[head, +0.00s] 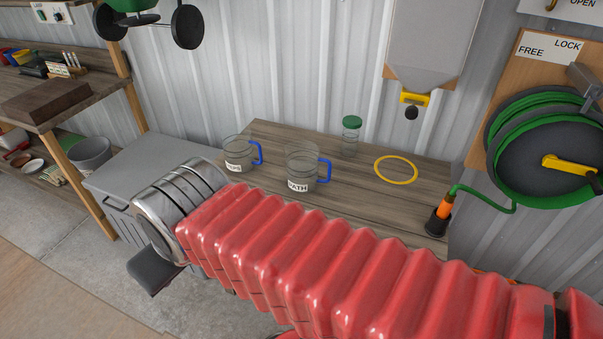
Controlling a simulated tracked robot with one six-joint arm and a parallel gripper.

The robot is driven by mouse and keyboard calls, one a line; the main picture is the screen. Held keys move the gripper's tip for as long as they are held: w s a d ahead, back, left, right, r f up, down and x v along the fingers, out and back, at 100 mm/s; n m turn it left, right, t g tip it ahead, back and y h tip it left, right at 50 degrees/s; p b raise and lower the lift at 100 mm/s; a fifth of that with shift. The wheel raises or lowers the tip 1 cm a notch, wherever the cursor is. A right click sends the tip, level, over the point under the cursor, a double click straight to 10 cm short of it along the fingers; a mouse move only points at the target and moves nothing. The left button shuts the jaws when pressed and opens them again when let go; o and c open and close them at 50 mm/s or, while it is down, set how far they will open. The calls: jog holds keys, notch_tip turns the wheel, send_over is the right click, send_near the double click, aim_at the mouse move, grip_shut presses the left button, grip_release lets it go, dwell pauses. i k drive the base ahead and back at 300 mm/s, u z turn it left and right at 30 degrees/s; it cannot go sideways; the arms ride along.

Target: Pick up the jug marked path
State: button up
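The jug marked PATH (302,168) stands upright on the wooden table. It is clear, with a blue handle on its right side and a white label low on its front. A second clear jug (238,154) with a blue handle stands to its left; its label is too small to read surely. My red arm crosses in front of the table, and its silver wrist is left of both jugs. My gripper (154,272) shows only as a dark part below the wrist, over the floor and apart from the jugs. Its fingers cannot be made out.
A green-lidded jar (351,137) and a yellow ring (396,170) are on the table (440,173), right of the jugs. A green hose reel (545,140) hangs at right, its orange nozzle (444,207) in a black holder. A grey chest (150,165) stands left of the table.

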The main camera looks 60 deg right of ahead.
aim_at(302, 157)
jog(key=z, duration=0.05)
jog(key=i, duration=1)
jog(key=u, duration=0.05)
